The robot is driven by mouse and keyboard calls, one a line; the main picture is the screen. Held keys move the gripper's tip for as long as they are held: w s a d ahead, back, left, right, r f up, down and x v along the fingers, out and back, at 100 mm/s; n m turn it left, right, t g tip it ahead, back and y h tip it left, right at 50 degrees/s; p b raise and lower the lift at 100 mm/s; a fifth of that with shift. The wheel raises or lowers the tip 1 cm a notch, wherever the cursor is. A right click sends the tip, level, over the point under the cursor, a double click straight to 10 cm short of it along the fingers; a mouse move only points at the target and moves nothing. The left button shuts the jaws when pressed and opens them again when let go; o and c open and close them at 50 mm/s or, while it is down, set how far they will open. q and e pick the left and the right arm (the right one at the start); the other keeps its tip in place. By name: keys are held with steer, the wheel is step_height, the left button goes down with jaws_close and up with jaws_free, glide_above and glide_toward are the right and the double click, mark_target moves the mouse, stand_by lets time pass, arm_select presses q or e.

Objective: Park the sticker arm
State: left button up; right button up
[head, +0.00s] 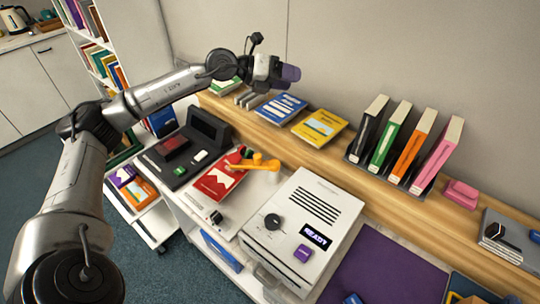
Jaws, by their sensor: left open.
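A yellow-orange arm (258,163), which looks like the sticker arm, stands on the white counter and reaches over the right side of a red book (219,180). It appears to lie roughly level, with a raised knob near its middle. Whether it touches the book cannot be told. My left gripper (287,79) is open, with purple-grey fingertips, above the back wooden shelf. It is well above and behind the yellow-orange arm, apart from it, and nothing shows between its fingers. My right gripper is out of view.
A white machine (301,228) reading READY stands right of the yellow-orange arm. A dark device (183,148) stands to its left. Blue (281,108) and yellow books (320,127) lie on the back shelf, with upright books (438,156) farther right. A purple mat (386,268) lies front right.

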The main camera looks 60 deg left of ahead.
arm_select(q)
steer(key=s+a+f+n+g+y, duration=0.1)
steer(key=s+a+f+g+y, duration=0.25)
steer(key=f+g, duration=0.35)
steer(key=n+g+y, duration=0.1)
steer(key=n+g, duration=0.2)
steer(key=g, duration=0.1)
glide_toward(257, 155)
steer(key=p+x, duration=0.3)
steer(key=x, duration=0.5)
steer(key=shift+f, duration=0.2)
steer(key=shift+d+f, duration=0.15)
steer(key=shift+f, duration=0.5)
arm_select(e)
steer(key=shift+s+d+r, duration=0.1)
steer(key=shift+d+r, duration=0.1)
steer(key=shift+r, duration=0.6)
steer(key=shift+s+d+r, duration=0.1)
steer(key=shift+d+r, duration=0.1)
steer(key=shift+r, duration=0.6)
arm_select(q)
steer(key=shift+c, duration=0.4)
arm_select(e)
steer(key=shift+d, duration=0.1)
arm_select(q)
steer(key=shift+w, duration=0.1)
steer(key=c, duration=0.6)
jaws_close()
